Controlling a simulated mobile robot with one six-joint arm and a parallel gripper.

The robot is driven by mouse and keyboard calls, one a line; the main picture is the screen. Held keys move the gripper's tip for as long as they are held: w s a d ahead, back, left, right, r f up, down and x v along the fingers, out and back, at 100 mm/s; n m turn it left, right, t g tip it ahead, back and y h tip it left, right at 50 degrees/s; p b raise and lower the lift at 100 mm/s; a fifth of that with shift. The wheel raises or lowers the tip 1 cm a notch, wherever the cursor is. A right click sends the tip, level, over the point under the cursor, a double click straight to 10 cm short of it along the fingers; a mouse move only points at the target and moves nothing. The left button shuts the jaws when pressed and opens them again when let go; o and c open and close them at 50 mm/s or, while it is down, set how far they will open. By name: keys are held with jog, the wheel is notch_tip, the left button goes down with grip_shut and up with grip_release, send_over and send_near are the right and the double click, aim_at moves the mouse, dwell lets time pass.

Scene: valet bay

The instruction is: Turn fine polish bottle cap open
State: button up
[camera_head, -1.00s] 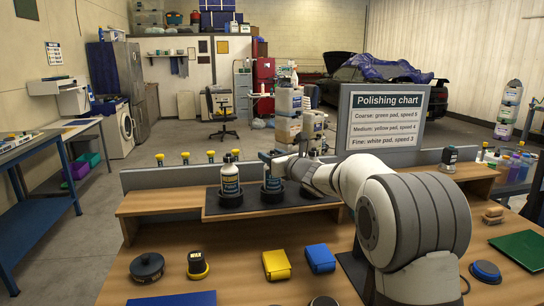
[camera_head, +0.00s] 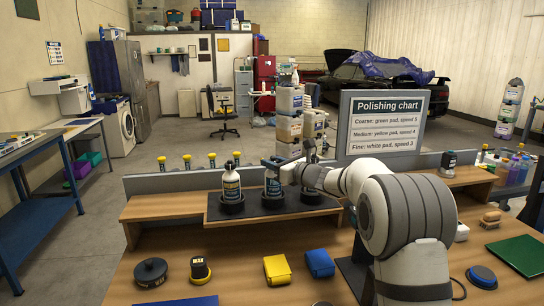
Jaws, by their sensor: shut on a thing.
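My gripper (camera_head: 274,162) reaches in from the right and is shut on the top of the middle bottle (camera_head: 273,187). Its fingers hide most of that cap, so I cannot tell how far it is turned. The labels are too small to read surely, so I cannot tell which bottle is the fine polish. The right end of the dark rack (camera_head: 250,214) is partly behind my arm.
The polishing chart (camera_head: 386,124) stands behind my arm. Yellow (camera_head: 277,269) and blue (camera_head: 320,263) blocks, a black round pad (camera_head: 150,272) and a yellow-and-black item (camera_head: 200,270) lie on the wooden bench in front. Bare bench lies between them and the rack.

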jog(key=n+g+y+p, duration=0.2)
jog(key=g, duration=0.1)
jog(key=shift+r+p, duration=0.15)
jog(key=shift+p, duration=0.2)
jog(key=shift+n+g+y+p, duration=0.3)
jog(key=shift+n+g+p, duration=0.1)
jog(key=shift+n+g, duration=0.35)
jog(key=shift+g, duration=0.25)
jog(key=o, duration=1)
jog(key=shift+c, duration=0.2)
jog(key=shift+d, duration=0.1)
jog(key=b+v, duration=0.1)
jog(key=v, duration=0.6)
jog(key=shift+d+f, duration=0.2)
jog(key=shift+d, duration=0.1)
jog(key=shift+s, duration=0.15)
